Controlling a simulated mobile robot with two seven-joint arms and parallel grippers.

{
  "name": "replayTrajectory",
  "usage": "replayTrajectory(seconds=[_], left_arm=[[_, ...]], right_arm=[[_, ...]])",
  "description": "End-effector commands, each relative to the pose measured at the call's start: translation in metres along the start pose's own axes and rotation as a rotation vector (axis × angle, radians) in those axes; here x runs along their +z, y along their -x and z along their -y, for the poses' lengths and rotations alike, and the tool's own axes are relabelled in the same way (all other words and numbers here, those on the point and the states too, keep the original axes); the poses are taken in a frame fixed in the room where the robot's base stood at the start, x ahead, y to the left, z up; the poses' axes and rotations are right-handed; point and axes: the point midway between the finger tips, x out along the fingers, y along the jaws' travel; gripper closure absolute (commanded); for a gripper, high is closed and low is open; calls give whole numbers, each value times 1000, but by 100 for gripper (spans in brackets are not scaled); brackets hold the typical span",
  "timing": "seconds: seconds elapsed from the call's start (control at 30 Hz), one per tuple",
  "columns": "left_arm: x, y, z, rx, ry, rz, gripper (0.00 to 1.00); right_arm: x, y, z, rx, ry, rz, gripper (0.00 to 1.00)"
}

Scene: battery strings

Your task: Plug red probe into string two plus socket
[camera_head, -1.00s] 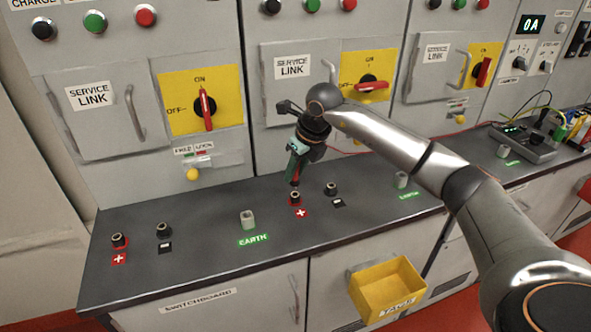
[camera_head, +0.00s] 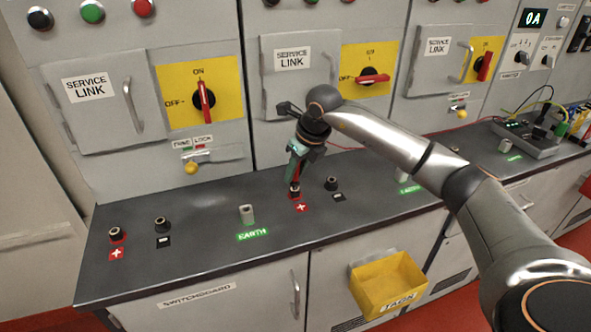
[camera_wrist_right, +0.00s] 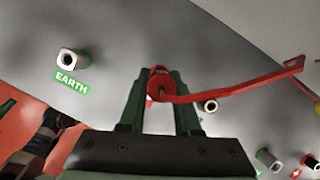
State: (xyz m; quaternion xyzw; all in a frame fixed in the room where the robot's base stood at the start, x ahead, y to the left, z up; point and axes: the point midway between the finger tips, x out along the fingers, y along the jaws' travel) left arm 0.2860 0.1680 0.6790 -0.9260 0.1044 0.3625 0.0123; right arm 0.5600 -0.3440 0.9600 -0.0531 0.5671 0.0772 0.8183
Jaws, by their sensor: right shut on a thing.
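My right gripper (camera_head: 293,177) is shut on the red probe (camera_wrist_right: 160,82) and points down at the middle panel's bench section. Its green fingertips stand just above the string two plus socket (camera_head: 294,191), a dark post beside a red plus label (camera_head: 301,207). In the right wrist view the probe is between the fingers, and a red cable (camera_wrist_right: 235,87) runs from it to the right. The probe's tip and the socket under it are hidden there, so I cannot tell how deep the probe sits. My left gripper is not in view.
The black minus socket (camera_head: 332,183) stands close to the right. The earth post (camera_head: 247,213) is to the left, and another plus socket (camera_head: 116,234) is at far left. A yellow bin (camera_head: 387,284) hangs on the bench front. The meter (camera_head: 527,139) is at right.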

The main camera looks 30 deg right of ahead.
Motion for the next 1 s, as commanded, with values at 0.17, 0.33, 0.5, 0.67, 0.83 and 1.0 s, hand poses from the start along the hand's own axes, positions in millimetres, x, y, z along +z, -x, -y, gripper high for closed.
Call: replayTrajectory(seconds=[0.17, 0.33, 0.5, 0.67, 0.83, 1.0], left_arm=[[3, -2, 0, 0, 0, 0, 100], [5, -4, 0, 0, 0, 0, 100], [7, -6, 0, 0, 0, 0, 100], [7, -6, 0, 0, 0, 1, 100], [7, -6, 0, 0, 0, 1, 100], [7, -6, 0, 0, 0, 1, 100]], right_arm=[[-2, -5, 0, 0, 0, 0, 100], [-4, -9, 0, 0, 0, 0, 100], [-5, -13, 0, 0, 0, 0, 100], [-5, -14, 0, 0, 0, 0, 59], [-5, -14, 0, 0, 0, 0, 40], [-5, -14, 0, 0, 0, 0, 33]])
